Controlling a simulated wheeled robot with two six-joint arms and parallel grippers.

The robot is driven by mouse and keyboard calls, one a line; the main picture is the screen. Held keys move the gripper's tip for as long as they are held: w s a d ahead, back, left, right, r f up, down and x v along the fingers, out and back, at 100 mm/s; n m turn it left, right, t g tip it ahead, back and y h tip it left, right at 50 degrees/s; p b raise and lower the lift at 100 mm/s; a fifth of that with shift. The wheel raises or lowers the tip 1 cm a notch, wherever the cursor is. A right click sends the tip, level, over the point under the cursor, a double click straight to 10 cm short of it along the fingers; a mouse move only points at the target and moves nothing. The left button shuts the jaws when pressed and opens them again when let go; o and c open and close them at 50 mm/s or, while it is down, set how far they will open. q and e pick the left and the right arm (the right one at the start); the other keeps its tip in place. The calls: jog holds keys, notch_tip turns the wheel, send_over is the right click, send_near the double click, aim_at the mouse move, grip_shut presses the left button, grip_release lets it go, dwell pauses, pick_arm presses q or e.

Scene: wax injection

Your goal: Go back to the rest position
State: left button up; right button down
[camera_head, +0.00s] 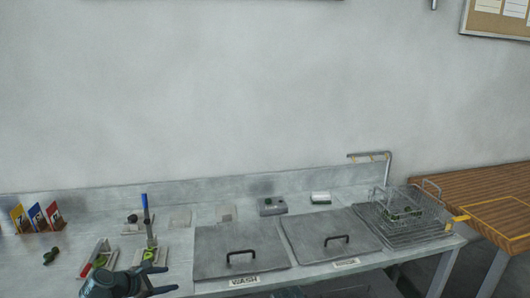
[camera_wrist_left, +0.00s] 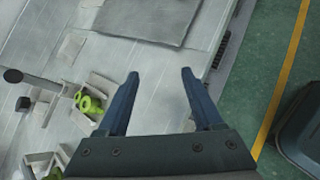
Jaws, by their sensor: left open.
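My left gripper (camera_head: 155,284) comes in at the bottom left of the head view, over the front of the metal bench. In the left wrist view its two dark fingers (camera_wrist_left: 160,92) stand wide apart with nothing between them. Below them show the bench top (camera_wrist_left: 145,70) and, to the right, the green floor (camera_wrist_left: 265,70). My right gripper is in neither view.
Small fixtures with green parts (camera_head: 150,254) (camera_wrist_left: 88,102) stand near my left gripper. Two lidded tanks (camera_head: 215,262) (camera_head: 310,246) fill the middle of the bench. A wire basket (camera_head: 405,212) stands at the right, beside a wooden table (camera_head: 480,186).

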pick_arm(q)
jog(key=d+m+g, duration=0.1)
jog(key=d+m, duration=0.1)
jog(key=d, duration=0.1)
jog(key=s+d+f+m+g, duration=0.1)
jog(key=d+m, duration=0.1)
jog(key=d, duration=0.1)
jog(key=s+d+m+g+p, duration=0.1)
jog(key=d+m, duration=0.1)
jog(key=d, duration=0.1)
jog(key=shift+s+d+f+m, duration=0.1)
jog(key=shift+d+f+m, duration=0.2)
jog(key=shift+d+f, duration=0.05)
jog(key=s+d+f+m+g+y+p, duration=0.1)
jog(key=s+d+m+g+y+p, duration=0.3)
jog(key=s+d+m, duration=1.1)
jog(key=d+m+g+y, duration=0.1)
jog(key=m+g+y, duration=0.1)
jog(key=m, duration=0.5)
jog(key=shift+y, duration=0.3)
jog(key=shift+s+d, duration=0.1)
